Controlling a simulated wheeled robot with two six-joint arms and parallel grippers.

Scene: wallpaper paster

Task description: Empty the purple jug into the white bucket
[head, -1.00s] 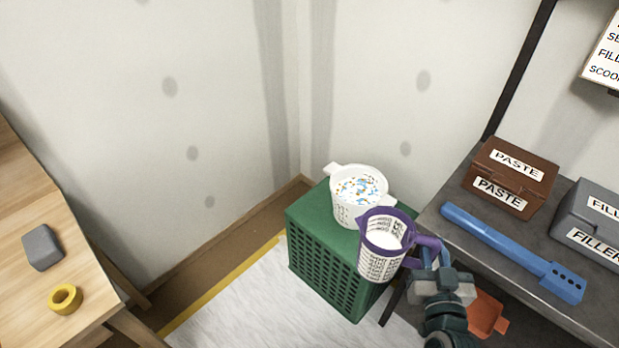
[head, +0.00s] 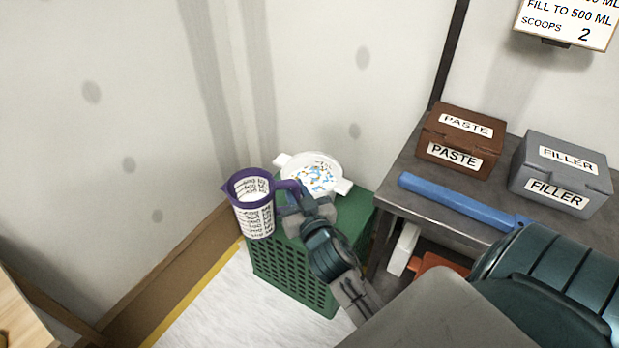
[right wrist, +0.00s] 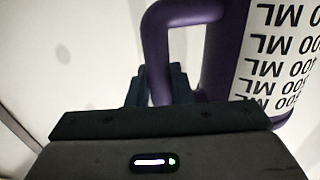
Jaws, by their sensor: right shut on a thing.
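The purple jug (head: 254,214) has a white measuring label and white contents inside. It is held upright, in front of and to the left of the white bucket in the head view. My right gripper (head: 290,196) is shut on the jug's handle; the right wrist view shows the handle (right wrist: 158,50) between the fingers. The white bucket (head: 341,170) holds liquid with orange and blue specks and stands on the green crate (head: 345,215). The jug and gripper hide part of the bucket's lower front. My left gripper is not in view.
A dark workbench (head: 400,205) on the right carries a brown PASTE box (head: 462,140), a grey FILLER box (head: 560,175) and a blue tool (head: 455,200). A sign (head: 567,22) hangs above. An orange object (head: 437,261) lies below the bench. Walls stand close behind the crate.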

